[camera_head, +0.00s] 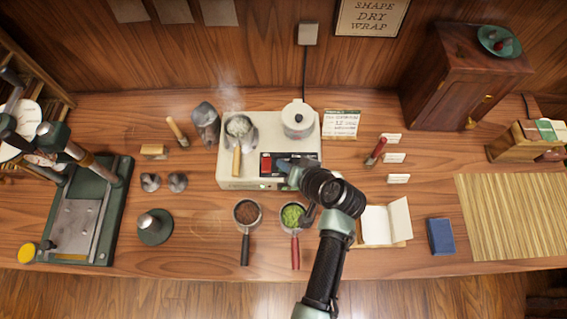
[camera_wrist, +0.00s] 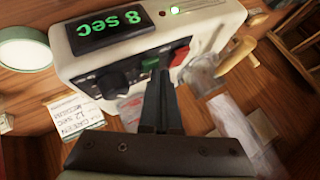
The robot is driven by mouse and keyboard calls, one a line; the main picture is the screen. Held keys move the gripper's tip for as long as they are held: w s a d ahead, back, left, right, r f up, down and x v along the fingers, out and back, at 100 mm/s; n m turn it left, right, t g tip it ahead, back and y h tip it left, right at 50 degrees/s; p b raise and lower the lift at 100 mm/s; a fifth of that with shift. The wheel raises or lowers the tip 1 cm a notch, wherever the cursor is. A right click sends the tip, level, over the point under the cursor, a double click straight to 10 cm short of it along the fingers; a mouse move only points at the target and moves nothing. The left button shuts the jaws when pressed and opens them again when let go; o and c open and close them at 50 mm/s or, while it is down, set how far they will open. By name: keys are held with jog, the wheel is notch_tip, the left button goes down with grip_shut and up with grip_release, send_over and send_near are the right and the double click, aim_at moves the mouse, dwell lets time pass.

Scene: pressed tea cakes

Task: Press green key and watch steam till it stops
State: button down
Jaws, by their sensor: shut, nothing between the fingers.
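The pale steamer box (camera_head: 226,175) stands mid-table. Its display (camera_wrist: 110,32) reads "8 sec" in green, and a small green lamp (camera_wrist: 176,10) is lit. The green key (camera_wrist: 151,63) sits beside the red key (camera_wrist: 180,57), which also shows in the head view (camera_head: 266,165). My gripper (camera_wrist: 160,76) is shut and empty, its fingertips right at the green key and partly covering it; I cannot tell whether they press it. In the head view my gripper (camera_head: 283,165) is over the black panel.
A lidded pot (camera_head: 299,119) stands on the box's right. Two handled cups, brown-filled (camera_head: 247,212) and green-filled (camera_head: 292,215), lie in front. A press (camera_head: 80,215) is at left, an open notebook (camera_head: 385,224) at right.

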jog(key=shift+r+p, duration=0.75)
jog(key=shift+r, duration=0.05)
notch_tip(320, 180, up, 5)
jog(key=p, duration=0.4)
jog(key=shift+p, duration=0.3)
dwell(0.6)
